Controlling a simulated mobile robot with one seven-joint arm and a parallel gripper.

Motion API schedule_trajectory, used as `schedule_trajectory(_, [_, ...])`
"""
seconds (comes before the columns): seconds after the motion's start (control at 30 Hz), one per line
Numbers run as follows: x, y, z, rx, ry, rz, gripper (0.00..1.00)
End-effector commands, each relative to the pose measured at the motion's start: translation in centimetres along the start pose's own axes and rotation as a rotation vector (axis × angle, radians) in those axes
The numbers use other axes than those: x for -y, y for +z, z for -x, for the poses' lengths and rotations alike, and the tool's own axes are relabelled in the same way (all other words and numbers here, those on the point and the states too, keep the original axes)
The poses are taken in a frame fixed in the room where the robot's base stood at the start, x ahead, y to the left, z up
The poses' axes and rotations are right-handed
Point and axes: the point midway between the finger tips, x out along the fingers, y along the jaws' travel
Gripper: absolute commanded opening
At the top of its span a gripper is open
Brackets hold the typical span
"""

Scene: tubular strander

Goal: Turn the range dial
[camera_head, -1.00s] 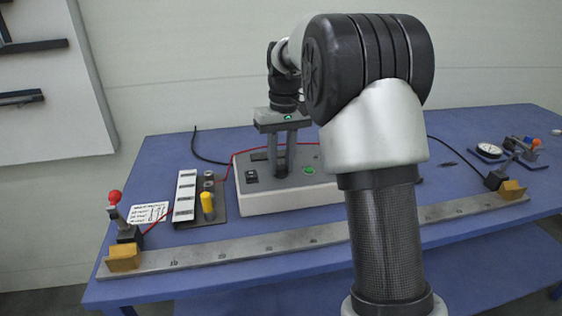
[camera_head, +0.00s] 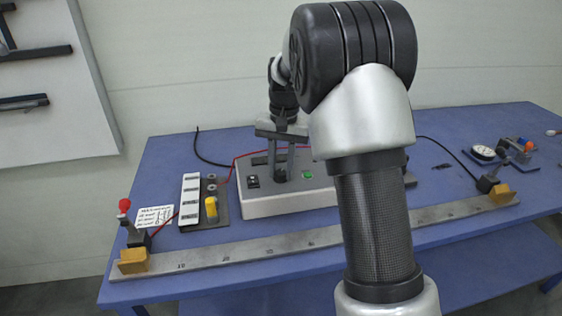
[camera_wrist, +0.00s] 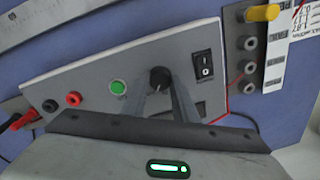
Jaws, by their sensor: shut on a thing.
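The range dial is a small black round knob (camera_wrist: 160,78) on the top panel of a grey instrument box (camera_head: 270,204). In the wrist view it sits between a green button and a black rocker switch. My gripper (camera_wrist: 161,84) has its two grey fingers closed on either side of the knob. In the head view my gripper (camera_head: 280,174) reaches down to the panel from above, fingers upright. The knob's marks are too small to read, and my arm covers the right part of the box.
A green button (camera_wrist: 118,88) and a rocker switch (camera_wrist: 203,66) flank the knob. Red and black sockets (camera_wrist: 73,99) are farther along the panel. A terminal board with a yellow plug (camera_head: 211,208) stands left of the box. A long metal bar (camera_head: 240,250) lies in front.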

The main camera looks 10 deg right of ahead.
Motion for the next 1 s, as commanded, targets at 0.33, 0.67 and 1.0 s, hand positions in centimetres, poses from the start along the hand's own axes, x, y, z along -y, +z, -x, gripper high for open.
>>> schedule_trajectory(0.33, [0.04, -0.08, 0.18, -0.010, -0.001, -0.142, 0.03])
schedule_trajectory(0.67, [0.03, -0.12, 0.10, -0.012, -0.002, -0.167, 0.03])
schedule_trajectory(1.0, [0.03, -0.10, 0.10, -0.012, -0.002, -0.166, 0.44])
